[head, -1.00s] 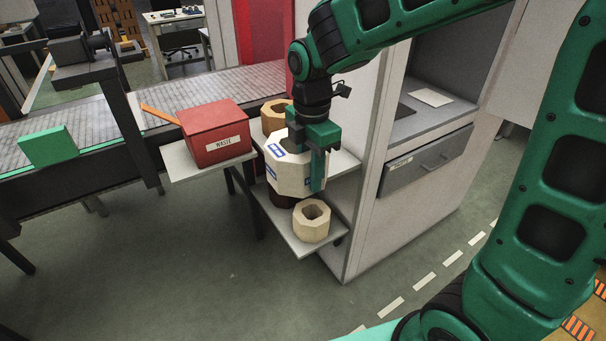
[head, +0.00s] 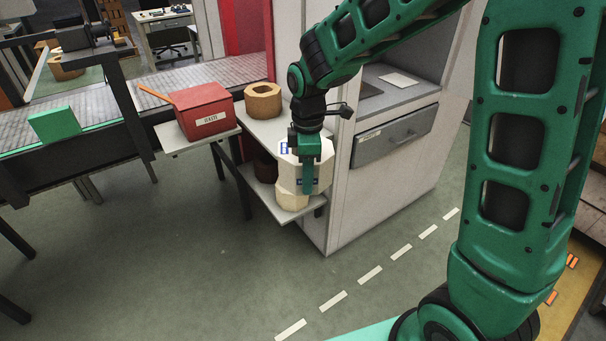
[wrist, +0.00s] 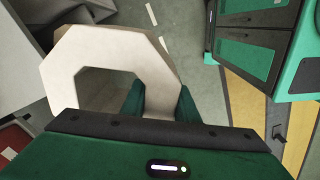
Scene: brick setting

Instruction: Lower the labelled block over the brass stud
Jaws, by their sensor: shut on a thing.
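The labelled block (head: 288,167), a pale octagonal ring with blue labels, is in my gripper (head: 309,186) at the shelf unit. In the wrist view, one finger is inside the hole of the labelled block (wrist: 85,50) and the other is outside, so my gripper (wrist: 162,97) is shut on its wall. In the head view the block overlaps a cream block (head: 290,200) on the lower shelf; I cannot tell whether they touch. The brass stud is not visible in either view; only a plain grey surface shows through the hole.
A tan ring block (head: 263,103) sits on the upper shelf (head: 268,130). A dark brown block (head: 264,168) is on the lower shelf (head: 272,199). A grey drawer cabinet (head: 395,135) is close on the right.

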